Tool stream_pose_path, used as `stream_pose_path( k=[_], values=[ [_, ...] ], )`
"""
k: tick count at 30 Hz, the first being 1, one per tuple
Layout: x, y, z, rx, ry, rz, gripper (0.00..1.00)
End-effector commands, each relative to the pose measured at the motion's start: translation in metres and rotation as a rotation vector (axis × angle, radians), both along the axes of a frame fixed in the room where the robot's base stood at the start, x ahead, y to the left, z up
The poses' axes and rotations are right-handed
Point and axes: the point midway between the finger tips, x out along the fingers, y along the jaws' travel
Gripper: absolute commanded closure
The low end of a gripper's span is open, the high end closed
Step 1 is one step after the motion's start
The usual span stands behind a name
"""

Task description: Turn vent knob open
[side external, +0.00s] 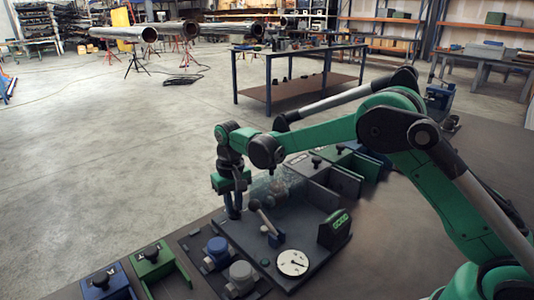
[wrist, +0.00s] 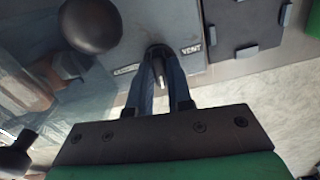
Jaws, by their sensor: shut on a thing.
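The vent knob (wrist: 160,72) is small and dark with a pale pin-like end, mostly hidden between my fingers. It sits at the edge of the grey panel, beside the label reading VENT (wrist: 191,50); another label on its left is hard to read. My gripper (wrist: 158,50) points at it, its two blue-grey fingers closed around the knob. In the side external view my gripper (side external: 233,214) reaches down to the far left part of the dark panel (side external: 262,262); the knob is hidden there.
A lever with a black ball (wrist: 92,25) stands close by. The panel also carries a round white dial (side external: 293,263) and a green display box (side external: 335,230). Blue (side external: 218,251) and grey (side external: 242,276) fittings sit in front. A clear cover (side external: 272,186) stands behind.

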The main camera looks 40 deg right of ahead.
Motion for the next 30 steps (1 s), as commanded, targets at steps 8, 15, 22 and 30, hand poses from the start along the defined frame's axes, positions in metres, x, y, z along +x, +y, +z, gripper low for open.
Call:
stream_pose_path(
  k=[8, 15, 22, 30],
  values=[
    [-0.0001, 0.0, 0.0005, 0.0, 0.001, 0.115, 1.0],
    [-0.0001, 0.0, 0.0005, 0.0, 0.001, 0.151, 1.0],
    [0.0, 0.0, 0.0005, 0.0, 0.0, 0.154, 1.0],
    [0.0, 0.0, 0.0004, 0.0, 0.0, 0.153, 0.53]
  ],
)
